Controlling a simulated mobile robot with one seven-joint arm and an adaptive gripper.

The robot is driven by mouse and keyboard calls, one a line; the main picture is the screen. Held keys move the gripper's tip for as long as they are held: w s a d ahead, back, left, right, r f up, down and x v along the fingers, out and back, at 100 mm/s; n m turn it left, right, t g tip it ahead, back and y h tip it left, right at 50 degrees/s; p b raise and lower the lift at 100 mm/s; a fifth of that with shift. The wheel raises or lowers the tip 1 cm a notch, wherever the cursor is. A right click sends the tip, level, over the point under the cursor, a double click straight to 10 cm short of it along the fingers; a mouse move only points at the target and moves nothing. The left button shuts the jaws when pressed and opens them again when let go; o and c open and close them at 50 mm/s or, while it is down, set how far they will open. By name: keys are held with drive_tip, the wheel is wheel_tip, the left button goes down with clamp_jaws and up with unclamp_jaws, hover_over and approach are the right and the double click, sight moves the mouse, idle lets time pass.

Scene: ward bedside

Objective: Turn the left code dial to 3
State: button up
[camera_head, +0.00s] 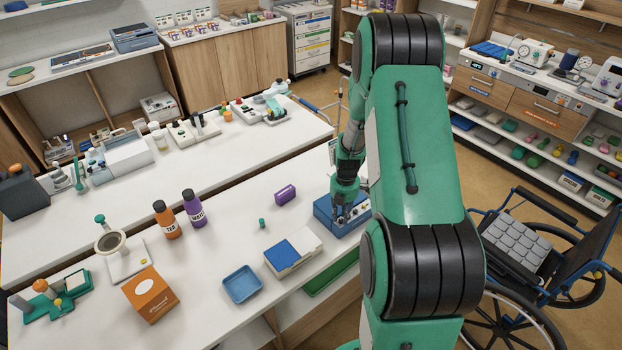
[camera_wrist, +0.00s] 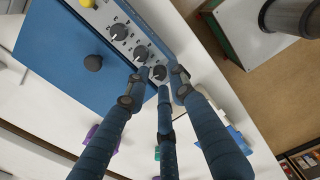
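A blue box (camera_head: 325,214) with a pale dial panel stands on the white bench in the head view. In the wrist view its panel (camera_wrist: 128,41) carries a row of dark round dials with small marks, too small to read. The dial (camera_wrist: 158,73) at the end nearest the purple block appears to be the left code dial; its setting is not legible. My gripper (camera_wrist: 160,80) has its fingers spread around this dial, with visible gaps. I cannot tell whether any fingertip touches it. In the head view my gripper (camera_head: 344,211) is over the box.
A wheelchair (camera_head: 545,255) stands on the right.

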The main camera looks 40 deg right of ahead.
wheel_tip(320, 180, up, 13)
drive_tip(key=a+r+m+t+b, duration=0.1)
drive_tip(key=a+r+m, duration=0.5)
drive_tip(key=a+r, duration=0.8)
drive_tip(key=shift+s+a+r+t+h, duration=0.35)
drive_tip(key=shift+a+r+t+h, duration=0.05)
drive_tip(key=shift+a, duration=0.1)
drive_tip(key=shift+d+f, duration=0.1)
idle(0.3)
drive_tip(key=m+g+b, duration=0.2)
drive_tip(key=m+b, duration=0.2)
drive_tip(key=m, duration=1.3)
hover_over(341, 220)
wheel_tip(341, 220, down, 15)
drive_tip(key=shift+y, duration=0.4)
wheel_tip(341, 220, down, 14)
drive_tip(key=shift+r+b, duration=0.25)
drive_tip(key=shift+b, duration=0.65)
